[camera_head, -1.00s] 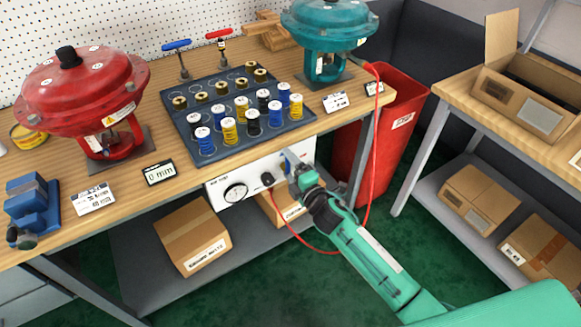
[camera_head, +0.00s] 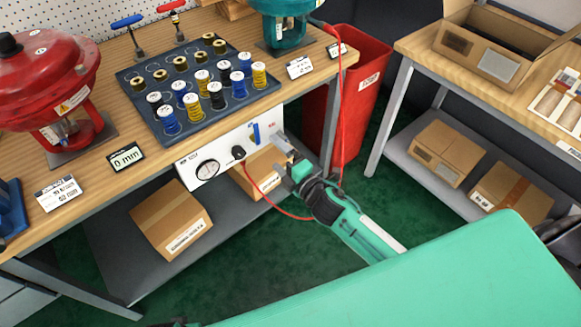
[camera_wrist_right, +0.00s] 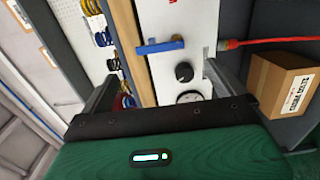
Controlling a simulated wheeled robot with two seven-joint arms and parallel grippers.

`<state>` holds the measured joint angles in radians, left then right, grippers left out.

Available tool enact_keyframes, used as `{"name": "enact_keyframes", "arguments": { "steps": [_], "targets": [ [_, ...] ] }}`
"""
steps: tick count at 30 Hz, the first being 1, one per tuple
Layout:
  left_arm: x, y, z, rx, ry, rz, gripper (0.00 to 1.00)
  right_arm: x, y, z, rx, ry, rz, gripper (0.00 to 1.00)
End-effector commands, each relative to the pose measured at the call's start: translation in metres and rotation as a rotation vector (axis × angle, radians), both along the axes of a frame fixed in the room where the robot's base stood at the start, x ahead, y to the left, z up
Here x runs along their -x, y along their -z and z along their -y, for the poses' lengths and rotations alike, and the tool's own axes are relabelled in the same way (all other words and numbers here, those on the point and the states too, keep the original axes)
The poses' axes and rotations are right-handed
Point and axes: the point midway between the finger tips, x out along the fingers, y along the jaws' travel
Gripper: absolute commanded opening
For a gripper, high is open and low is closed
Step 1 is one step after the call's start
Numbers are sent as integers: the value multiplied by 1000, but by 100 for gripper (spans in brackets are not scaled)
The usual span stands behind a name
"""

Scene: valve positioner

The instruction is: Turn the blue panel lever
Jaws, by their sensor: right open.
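The blue panel lever (camera_head: 255,133) is on the white front panel (camera_head: 222,163) under the bench edge, right of a black knob. In the head view it stands roughly upright. In the right wrist view the lever (camera_wrist_right: 160,46) lies across the picture, on the panel's face. My right gripper (camera_head: 288,160) is open and empty, apart from the lever, at the panel's lower right. In the wrist view its fingers (camera_wrist_right: 160,85) are spread, with the lever beyond them and between their lines. My left gripper is not in view.
A gauge (camera_head: 207,169) and black knob (camera_head: 238,152) share the panel. A red hose (camera_head: 342,110) hangs near my right wrist. A red bin (camera_head: 362,85) stands to the right. Cardboard boxes (camera_head: 170,220) sit on the shelf below. The bench top holds a tray of spools (camera_head: 150,85).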

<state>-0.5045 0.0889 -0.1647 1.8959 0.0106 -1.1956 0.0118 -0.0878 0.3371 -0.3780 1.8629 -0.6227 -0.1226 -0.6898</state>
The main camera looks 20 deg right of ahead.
Motion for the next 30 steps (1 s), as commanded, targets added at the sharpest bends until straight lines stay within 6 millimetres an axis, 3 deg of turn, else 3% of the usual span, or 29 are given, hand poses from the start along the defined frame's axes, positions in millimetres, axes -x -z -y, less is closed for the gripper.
{"name": "enact_keyframes", "arguments": {
  "steps": [3, 10, 30],
  "targets": [
    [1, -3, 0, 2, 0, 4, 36, 20, 1, 7, 1, -1, -2, 99],
    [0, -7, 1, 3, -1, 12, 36, 41, 1, 15, 1, 0, -2, 99],
    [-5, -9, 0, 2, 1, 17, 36, 46, 1, 17, -2, 2, -3, 99]
  ]
}}
